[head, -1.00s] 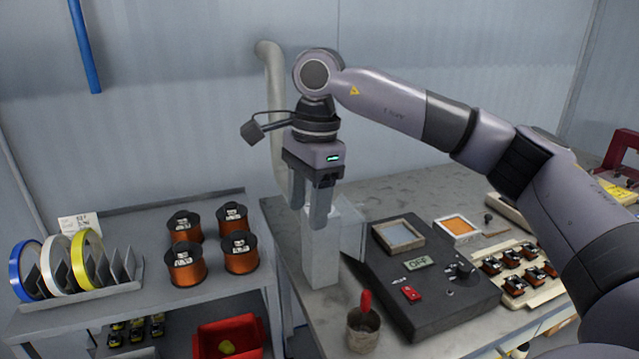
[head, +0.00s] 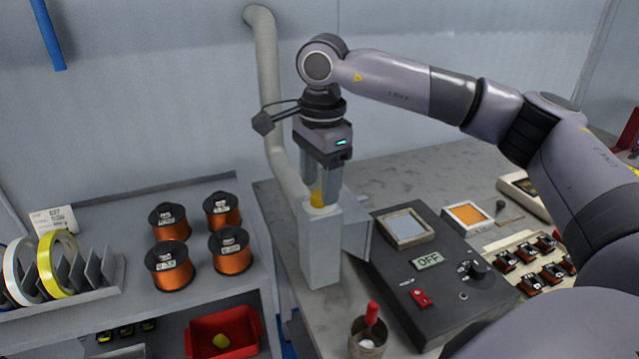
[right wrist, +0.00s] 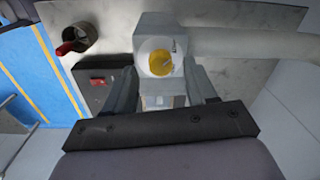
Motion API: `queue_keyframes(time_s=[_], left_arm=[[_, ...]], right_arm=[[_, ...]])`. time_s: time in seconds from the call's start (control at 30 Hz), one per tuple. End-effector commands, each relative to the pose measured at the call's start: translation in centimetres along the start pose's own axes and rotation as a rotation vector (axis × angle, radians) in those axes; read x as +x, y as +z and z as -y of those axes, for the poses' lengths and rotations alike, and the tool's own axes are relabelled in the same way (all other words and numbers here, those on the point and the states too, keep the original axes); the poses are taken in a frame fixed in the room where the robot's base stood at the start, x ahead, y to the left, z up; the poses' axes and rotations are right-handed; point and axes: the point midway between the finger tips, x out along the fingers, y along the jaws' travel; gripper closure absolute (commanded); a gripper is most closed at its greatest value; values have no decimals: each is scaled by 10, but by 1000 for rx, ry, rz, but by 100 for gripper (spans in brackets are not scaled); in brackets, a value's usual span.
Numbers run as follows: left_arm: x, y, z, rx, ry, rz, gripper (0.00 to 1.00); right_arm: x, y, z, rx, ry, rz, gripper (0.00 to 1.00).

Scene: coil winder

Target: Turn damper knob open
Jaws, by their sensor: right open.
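The damper knob (head: 318,196) is yellow and sits on top of a grey box-shaped post (head: 320,250). In the right wrist view the yellow knob (right wrist: 160,63) shows as a round cap on a pale round base, with a small mark beside it. My right gripper (head: 323,202) points down over the post with its fingers apart, one on each side of the knob. In the right wrist view the open fingers (right wrist: 163,80) reach towards the knob; whether they touch it cannot be told. My left gripper is not in view.
A grey pipe (head: 268,90) rises behind the post. A dark control panel (head: 430,290) with an OFF display stands to the right. A metal cup (head: 362,340) with a red-handled tool is in front. Copper wire spools (head: 170,265) stand on the left shelf.

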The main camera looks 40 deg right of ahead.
Motion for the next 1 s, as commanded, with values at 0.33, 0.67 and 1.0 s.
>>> queue_keyframes(time_s=[0.33, 0.67, 1.0], left_arm=[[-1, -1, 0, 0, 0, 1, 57], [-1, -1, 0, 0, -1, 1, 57], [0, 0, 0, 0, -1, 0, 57]], right_arm=[[17, 0, 0, 0, 0, 0, 44], [17, 0, 0, 0, 0, 0, 100], [17, 0, 0, 49, 0, -1, 100]])
